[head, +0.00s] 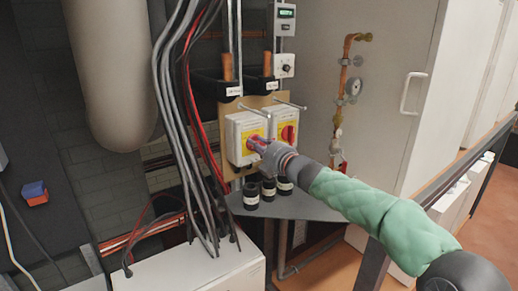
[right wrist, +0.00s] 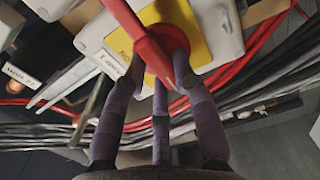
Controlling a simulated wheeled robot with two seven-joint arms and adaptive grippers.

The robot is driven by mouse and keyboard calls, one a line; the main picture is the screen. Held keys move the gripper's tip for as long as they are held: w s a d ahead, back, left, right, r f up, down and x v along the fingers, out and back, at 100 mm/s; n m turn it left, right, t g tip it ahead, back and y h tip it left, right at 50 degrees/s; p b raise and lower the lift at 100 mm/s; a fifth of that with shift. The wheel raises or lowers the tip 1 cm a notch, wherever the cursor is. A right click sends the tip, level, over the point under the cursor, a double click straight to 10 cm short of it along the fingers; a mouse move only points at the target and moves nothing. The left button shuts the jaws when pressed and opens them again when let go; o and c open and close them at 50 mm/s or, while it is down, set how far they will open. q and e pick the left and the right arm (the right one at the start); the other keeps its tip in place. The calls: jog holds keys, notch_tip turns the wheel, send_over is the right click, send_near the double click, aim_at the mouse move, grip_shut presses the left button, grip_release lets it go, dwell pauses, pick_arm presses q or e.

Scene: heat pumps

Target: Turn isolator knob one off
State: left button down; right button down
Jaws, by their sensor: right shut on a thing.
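Two white isolator boxes with yellow plates and red knobs hang side by side on a wooden board. My right gripper (head: 259,145) reaches the left isolator box (head: 236,151) and hides most of its knob. In the right wrist view its purple fingers (right wrist: 160,72) are closed around the red isolator knob (right wrist: 154,55) on the yellow plate (right wrist: 202,44). The knob's long red handle slants across the plate between the fingers. The right isolator knob (head: 289,133) is untouched. I cannot read which box is labelled one. My left gripper is not in view.
Grey and red cables (head: 181,105) hang just left of the boxes. Black capped cylinders (head: 268,190) stand on a grey shelf (head: 310,208) below. Metal rods (head: 292,104) stick out above the boxes. A copper pipe with a gauge (head: 354,87) runs at the right.

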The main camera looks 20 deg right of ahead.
jog(key=shift+f, duration=0.1)
dwell(0.4)
jog(key=c, duration=1)
grip_release()
jog(key=shift+s, duration=0.1)
jog(key=v, duration=1.1)
jog(key=shift+s+d, duration=0.15)
jog(key=shift+s, duration=0.2)
